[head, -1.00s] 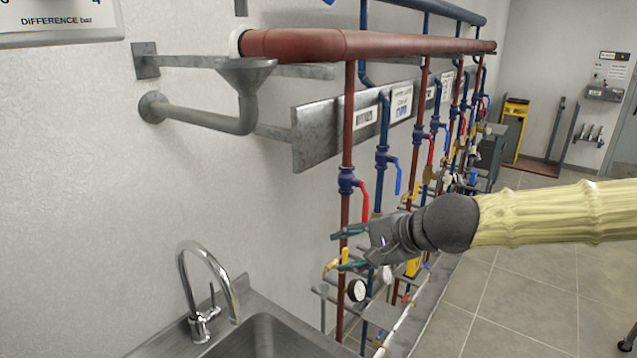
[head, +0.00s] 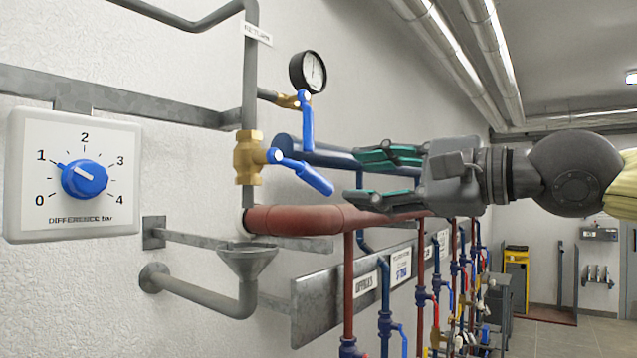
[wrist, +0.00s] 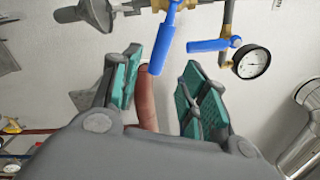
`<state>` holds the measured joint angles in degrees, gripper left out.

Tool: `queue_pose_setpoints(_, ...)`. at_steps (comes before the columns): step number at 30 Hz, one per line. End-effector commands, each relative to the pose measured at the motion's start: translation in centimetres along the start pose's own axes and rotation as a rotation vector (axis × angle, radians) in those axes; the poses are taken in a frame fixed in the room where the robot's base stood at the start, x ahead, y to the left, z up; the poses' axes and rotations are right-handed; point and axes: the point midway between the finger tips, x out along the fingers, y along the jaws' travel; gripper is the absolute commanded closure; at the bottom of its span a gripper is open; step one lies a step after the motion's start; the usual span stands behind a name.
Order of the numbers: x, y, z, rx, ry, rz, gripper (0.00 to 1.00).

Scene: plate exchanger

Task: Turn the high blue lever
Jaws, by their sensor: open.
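A large blue lever (head: 308,175) is on a brass valve (head: 248,158) in the grey upright pipe, above the red pipe. It slants down to the right. A smaller blue lever (head: 307,122) hangs below the pressure gauge, higher up. My gripper (head: 352,177) is open and empty, with teal finger pads, just right of the large lever's free end. In the wrist view, the large lever (wrist: 167,40) points between my open fingers (wrist: 162,60), and its end appears between the tips. Contact cannot be told. The smaller lever (wrist: 208,45) shows farther right.
The round gauge (head: 308,71) sits above the valve. The red pipe (head: 300,219) and a blue pipe (head: 330,158) run close below and behind my gripper. A grey funnel (head: 247,260) and a dial box (head: 75,178) are at left.

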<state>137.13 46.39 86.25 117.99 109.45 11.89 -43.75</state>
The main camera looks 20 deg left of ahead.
Motion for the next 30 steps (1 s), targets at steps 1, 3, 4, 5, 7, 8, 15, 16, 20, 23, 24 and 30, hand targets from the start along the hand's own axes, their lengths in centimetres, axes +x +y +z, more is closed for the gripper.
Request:
queue_pose_setpoints(1, 0.7, 0.0, 0.1, -0.003, 0.001, 0.003, 0.56)
queue_pose_setpoints(3, 1.6, 0.0, 0.1, -0.002, 0.0, 0.001, 0.56)
queue_pose_setpoints(4, 2.0, 0.1, 0.1, -0.002, 0.001, 0.003, 0.56)
queue_pose_setpoints(5, 2.3, 0.1, 0.1, -0.002, 0.001, 0.003, 0.56)
queue_pose_setpoints(7, 3.1, 0.1, 0.1, -0.003, 0.001, 0.002, 0.56)
queue_pose_setpoints(8, 3.5, 0.1, 0.1, -0.004, 0.001, 0.003, 0.56)
queue_pose_setpoints(15, 6.2, 0.1, 0.1, -0.003, 0.002, 0.003, 0.56)
queue_pose_setpoints(16, 6.5, 0.1, 0.0, -0.003, 0.002, 0.002, 0.56)
queue_pose_setpoints(20, 7.7, 0.1, 0.1, -0.001, 0.001, 0.003, 0.56)
queue_pose_setpoints(23, 8.3, 0.1, 0.1, -0.001, 0.001, 0.002, 0.56)
queue_pose_setpoints(24, 8.5, 0.1, 0.0, -0.001, 0.001, 0.003, 0.56)
queue_pose_setpoints(30, 9.0, 0.1, 0.0, 0.0, 0.001, 0.0, 0.56)
